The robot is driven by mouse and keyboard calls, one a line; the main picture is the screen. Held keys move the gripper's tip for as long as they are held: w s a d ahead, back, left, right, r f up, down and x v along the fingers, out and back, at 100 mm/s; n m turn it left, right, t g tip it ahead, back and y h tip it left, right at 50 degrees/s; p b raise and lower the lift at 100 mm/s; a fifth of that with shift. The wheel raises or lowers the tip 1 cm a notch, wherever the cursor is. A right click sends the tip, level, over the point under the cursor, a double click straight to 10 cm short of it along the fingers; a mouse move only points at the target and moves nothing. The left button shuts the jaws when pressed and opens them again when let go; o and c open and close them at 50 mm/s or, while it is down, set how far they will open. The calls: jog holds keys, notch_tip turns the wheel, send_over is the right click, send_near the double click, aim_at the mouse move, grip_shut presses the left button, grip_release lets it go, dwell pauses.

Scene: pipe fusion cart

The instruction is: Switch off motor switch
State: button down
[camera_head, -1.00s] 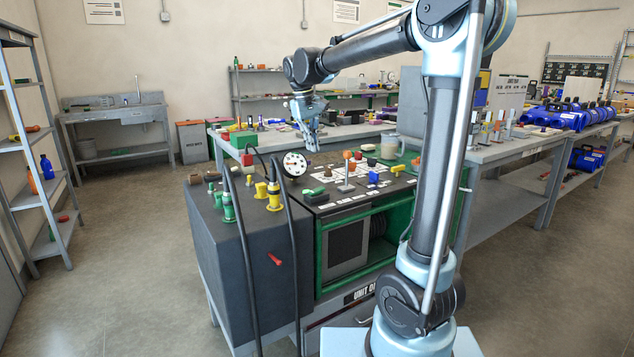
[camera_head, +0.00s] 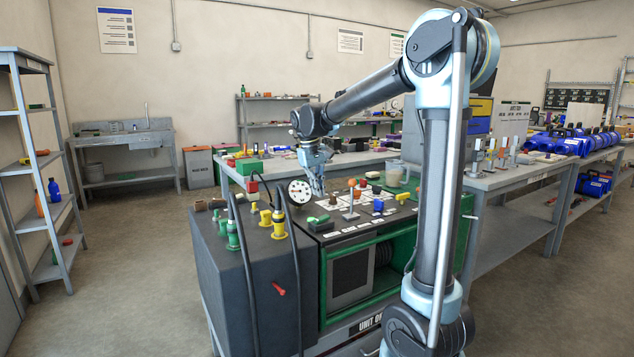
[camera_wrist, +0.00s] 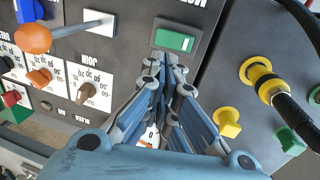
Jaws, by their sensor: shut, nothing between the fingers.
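A green rocker switch (camera_wrist: 175,40) sits in a dark frame on the cart's grey panel, near the top middle of the wrist view. Lettering above it is cut off, so I cannot read it fully. It also shows as a small green piece at the panel's front left in the head view (camera_head: 318,219). My gripper (camera_wrist: 168,64) is shut and empty, its fingertips just below the switch in the wrist view. I cannot tell whether they touch it. In the head view my gripper (camera_head: 320,192) is low over the panel, beside the round gauge (camera_head: 300,192).
An orange-knobbed lever (camera_wrist: 33,38), a brown dial (camera_wrist: 87,93) and an orange dial (camera_wrist: 40,77) stand left of the switch. A yellow fitting (camera_wrist: 265,85) with a black cable and a yellow knob (camera_wrist: 227,123) stand right. Black hoses (camera_head: 292,255) hang down the cart's front left.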

aim_at(321, 219)
jog(key=f, duration=0.4)
jog(key=d+f, duration=0.1)
jog(key=f, duration=0.2)
jog(key=shift+w+f, duration=0.1)
jog(key=shift+w, duration=0.3)
jog(key=shift+a, duration=0.1)
